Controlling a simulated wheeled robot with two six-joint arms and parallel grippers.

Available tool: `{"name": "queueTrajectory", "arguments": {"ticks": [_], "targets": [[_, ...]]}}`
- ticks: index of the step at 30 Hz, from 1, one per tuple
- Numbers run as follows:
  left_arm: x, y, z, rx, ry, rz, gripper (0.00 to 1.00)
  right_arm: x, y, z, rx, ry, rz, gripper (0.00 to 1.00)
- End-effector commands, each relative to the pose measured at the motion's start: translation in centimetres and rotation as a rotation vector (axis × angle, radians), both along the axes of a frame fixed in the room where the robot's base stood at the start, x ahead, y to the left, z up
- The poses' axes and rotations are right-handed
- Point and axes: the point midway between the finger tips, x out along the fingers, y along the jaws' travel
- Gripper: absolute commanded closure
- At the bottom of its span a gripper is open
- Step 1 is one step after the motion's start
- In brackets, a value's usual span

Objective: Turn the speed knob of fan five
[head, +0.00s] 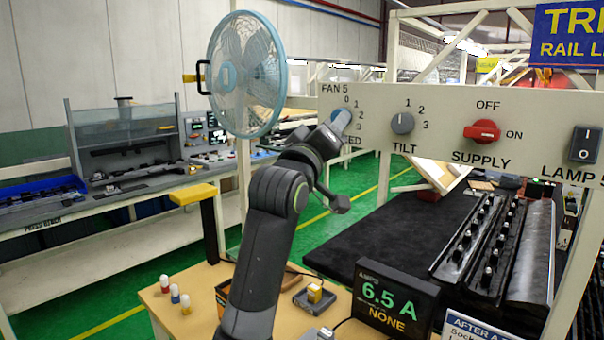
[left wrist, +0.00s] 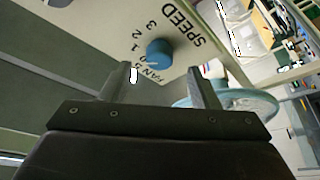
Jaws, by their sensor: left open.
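The blue speed knob (head: 341,117) of fan five is on the white panel (head: 455,155), under the label FAN 5, with the numbers 0 to 3 around it. My left gripper (head: 333,130) is at the panel's left end in the head view and partly covers the knob and the word SPEED. In the left wrist view the knob (left wrist: 159,53) shows just beyond the two spread fingertips (left wrist: 160,80), with nothing between them. I cannot tell which number the knob points to. The blue fan (head: 245,75) stands left of the panel.
Right of the speed knob are the grey TILT knob (head: 402,123), the red SUPPLY switch (head: 482,131) and the black LAMP rocker (head: 584,145). Below stands a display reading 6.5 A, NONE (head: 396,303). Small pegs (head: 175,293) stand on the wooden table.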

Motion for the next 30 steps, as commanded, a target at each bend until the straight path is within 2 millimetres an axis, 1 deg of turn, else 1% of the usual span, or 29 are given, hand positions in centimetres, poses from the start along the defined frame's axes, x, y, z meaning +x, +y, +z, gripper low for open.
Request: {"name": "queueTrajectory", "arguments": {"ticks": [1, 3, 12, 18, 24, 30], "targets": [[-0.8, 0.3, -0.6, -0.002, -0.003, -0.001, 0.45, 0.0, 0.0, -0.8, 0.000, 0.000, 0.000, 1.00], [-1.9, 0.7, -1.0, -0.002, -0.003, -0.001, 0.45, 0.0, 0.0, -1.3, 0.000, 0.000, 0.000, 1.00], [-6.7, 2.5, -2.5, -0.003, -0.003, -0.001, 0.45, 0.0, 0.1, -3.4, 0.002, 0.000, -0.001, 1.00], [-9.5, 3.6, -3.3, -0.002, -0.003, -0.001, 0.45, 0.0, 0.2, -4.3, 0.002, 0.000, -0.001, 1.00], [-11.1, 4.2, -3.7, 0.000, -0.001, 0.000, 0.45, 0.0, 0.2, -4.8, 0.002, 0.000, -0.001, 1.00], [-11.4, 4.4, -3.8, 0.000, 0.000, 0.000, 0.45, 0.0, 0.2, -4.8, 0.002, 0.000, -0.001, 1.00]]}}
